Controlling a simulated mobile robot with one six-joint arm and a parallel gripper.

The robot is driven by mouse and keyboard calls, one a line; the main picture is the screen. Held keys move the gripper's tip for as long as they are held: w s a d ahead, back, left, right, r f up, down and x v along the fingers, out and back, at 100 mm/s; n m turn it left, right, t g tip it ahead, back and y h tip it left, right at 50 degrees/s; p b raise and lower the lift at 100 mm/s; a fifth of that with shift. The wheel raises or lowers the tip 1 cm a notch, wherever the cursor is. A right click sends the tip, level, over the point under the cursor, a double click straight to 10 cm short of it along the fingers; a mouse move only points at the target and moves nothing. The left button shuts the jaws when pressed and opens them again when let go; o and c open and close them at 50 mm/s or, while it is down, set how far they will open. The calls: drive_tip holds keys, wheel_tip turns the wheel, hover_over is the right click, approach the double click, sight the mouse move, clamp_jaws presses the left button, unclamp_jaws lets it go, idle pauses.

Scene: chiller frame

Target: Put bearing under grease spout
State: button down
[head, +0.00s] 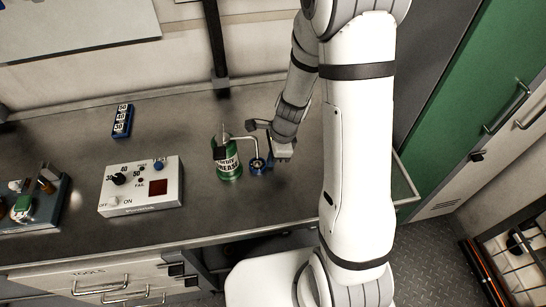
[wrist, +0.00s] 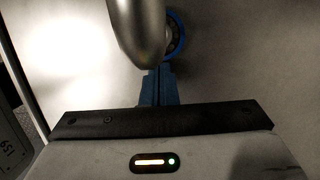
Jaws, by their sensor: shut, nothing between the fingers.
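The green grease can (head: 229,170) stands on the bench, with a thin metal spout (head: 246,138) bending right and down. The bearing (head: 258,170), with a blue ring, lies on the bench with the spout's end over it in the head view. In the wrist view the bearing (wrist: 178,38) is partly hidden behind a large, close metal tube that looks like the spout (wrist: 136,30). My gripper (head: 270,163) is low beside the bearing's right side; its blue fingers (wrist: 158,86) are shut and empty. Whether they touch the bearing is unclear.
A white control box (head: 142,188) with knobs stands left of the can. A blue numbered block (head: 122,121) lies behind it, and a tray of parts (head: 45,215) sits at the far left. Bench around the bearing is clear; green cabinets (head: 480,70) stand right.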

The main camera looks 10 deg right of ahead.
sight(280, 165)
drive_tip(key=shift+d, duration=0.1)
drive_tip(key=shift+d, duration=0.25)
drive_tip(key=d, duration=0.2)
drive_tip(key=shift+d, duration=0.3)
drive_tip(key=shift+w+d+r, duration=0.1)
drive_tip(key=shift+d+r, duration=0.45)
drive_tip(key=shift+r, duration=0.25)
drive_tip(key=v, duration=0.8)
drive_tip(key=shift+s+r, duration=0.15)
drive_tip(key=shift+s, duration=0.05)
drive_tip(key=s+r+n+t+h+b, duration=0.2)
drive_tip(key=s+r+n+t, duration=0.1)
drive_tip(key=s+r+n, duration=1)
drive_tip(key=s+n, duration=0.1)
drive_tip(key=n, duration=0.4)
drive_tip(key=shift+s+a+h, duration=0.2)
drive_tip(key=shift+a+h, duration=0.2)
